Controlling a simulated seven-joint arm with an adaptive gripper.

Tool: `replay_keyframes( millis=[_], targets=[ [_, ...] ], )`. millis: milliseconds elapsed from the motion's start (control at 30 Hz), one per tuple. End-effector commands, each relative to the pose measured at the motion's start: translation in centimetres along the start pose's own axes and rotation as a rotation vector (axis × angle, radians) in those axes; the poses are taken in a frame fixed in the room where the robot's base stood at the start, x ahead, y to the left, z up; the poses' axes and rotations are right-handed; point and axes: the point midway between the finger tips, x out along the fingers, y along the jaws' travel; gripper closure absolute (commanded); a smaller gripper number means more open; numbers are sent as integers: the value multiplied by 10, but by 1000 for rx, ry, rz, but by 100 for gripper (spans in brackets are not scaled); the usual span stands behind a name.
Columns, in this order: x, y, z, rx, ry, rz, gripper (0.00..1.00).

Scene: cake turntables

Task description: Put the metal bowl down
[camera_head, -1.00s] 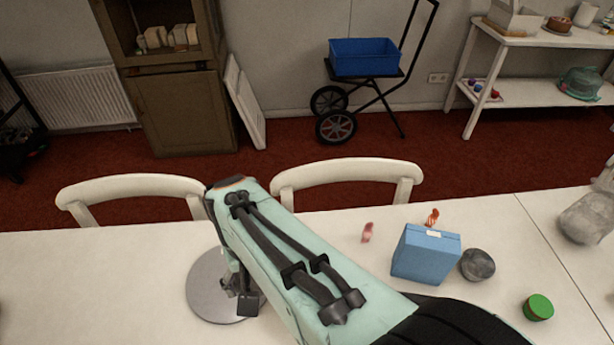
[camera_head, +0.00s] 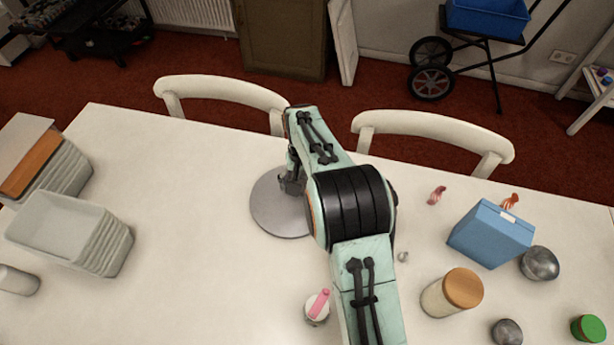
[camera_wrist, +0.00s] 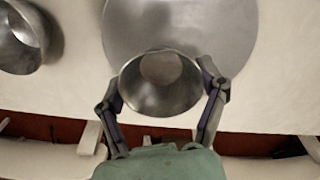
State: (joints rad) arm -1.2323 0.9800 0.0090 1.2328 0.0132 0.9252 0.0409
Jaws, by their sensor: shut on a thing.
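The metal bowl (camera_wrist: 160,98) is a shiny grey round bowl, seen from above in the wrist view. My gripper (camera_wrist: 161,78) is shut on it, with one finger against each side of the bowl. The bowl overlaps the near edge of a grey round turntable disc (camera_wrist: 185,25) in that view; whether it touches anything below I cannot tell. In the head view my gripper (camera_head: 292,186) points down by the disc (camera_head: 275,222), and my arm hides the held bowl.
A second metal bowl (camera_wrist: 18,42) stands at the wrist view's left edge. In the head view, grey stacked tubs (camera_head: 60,225) stand left, and a jar (camera_head: 440,298), blue box (camera_head: 485,235) and round metal object (camera_head: 540,263) stand right.

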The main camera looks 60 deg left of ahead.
Motion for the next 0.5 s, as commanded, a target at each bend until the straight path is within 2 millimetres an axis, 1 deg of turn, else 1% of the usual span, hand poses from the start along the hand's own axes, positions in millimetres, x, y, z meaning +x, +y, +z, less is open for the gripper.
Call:
replay_keyframes(
  millis=[33,267,400,500],
  targets=[
    [7,0,-5,-1,0,0,64],
    [20,-1,-17,-1,0,-1,64],
    [42,-1,-16,-1,-2,-1,64],
    [50,-1,-17,-1,1,-1,64]
  ],
)
